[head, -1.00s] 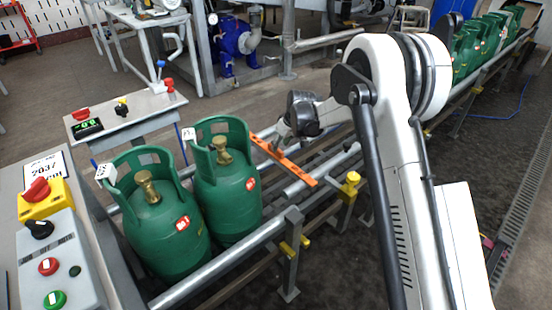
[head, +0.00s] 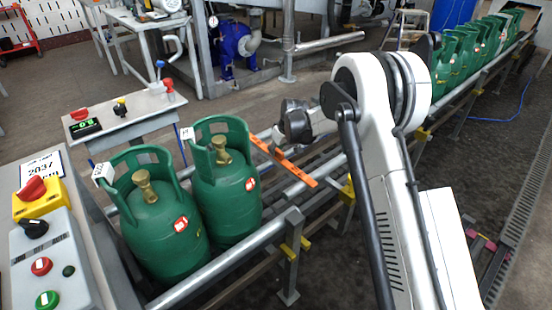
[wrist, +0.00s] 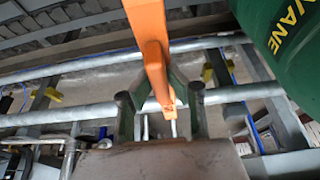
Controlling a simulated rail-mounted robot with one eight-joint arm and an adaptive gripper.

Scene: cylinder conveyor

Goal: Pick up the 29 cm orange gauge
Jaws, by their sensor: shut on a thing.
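The orange gauge (head: 283,161) is a long flat bar in the head view. It lies slantwise over the conveyor rails, right of the nearer green cylinders. My gripper (head: 279,138) is at its middle, with the fingers partly hidden by the wrist. In the wrist view the gauge (wrist: 153,60) runs from the top edge down between the two dark fingers of my gripper (wrist: 160,98), which are shut on it. I cannot tell from these frames whether the gauge touches the rails.
Two green gas cylinders (head: 157,215) stand on the conveyor left of the gauge; one (wrist: 292,45) shows close at the wrist view's upper right. More cylinders (head: 458,55) line the far conveyor. A control box (head: 50,260) is at lower left. A yellow-topped bracket (head: 347,188) is beside the rail.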

